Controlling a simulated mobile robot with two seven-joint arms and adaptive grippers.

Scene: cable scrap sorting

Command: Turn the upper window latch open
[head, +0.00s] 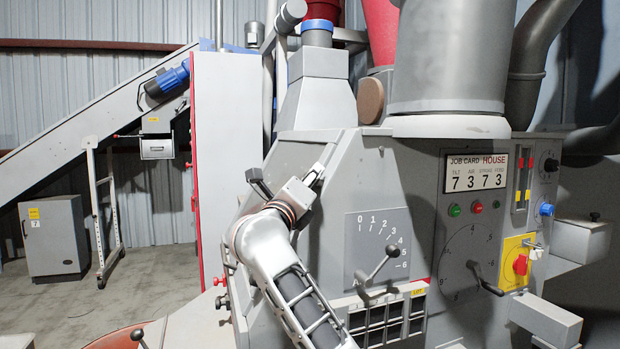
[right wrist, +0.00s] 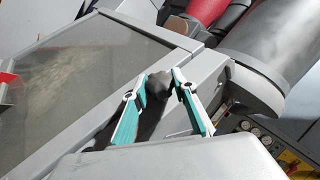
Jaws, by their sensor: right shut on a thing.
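My right gripper (right wrist: 164,80) shows in the right wrist view with teal-padded fingers, shut on a dark latch handle (right wrist: 158,88). The handle sits between the fingers beside the frame of a greyish window pane (right wrist: 100,68). Its lower part runs down behind my gripper body. In the head view my right gripper (head: 314,175) is at the slanted upper left side of the grey machine. The latch cannot be made out clearly there, and the window face is turned away. My left gripper is in neither view.
The machine front (head: 415,200) carries a lever on a numbered plate (head: 377,245), a round dial (head: 466,262) and a red knob on yellow (head: 520,264), right of my arm. A tall red-edged panel (head: 212,150) stands to the left. A grey cabinet (head: 54,238) stands farther back.

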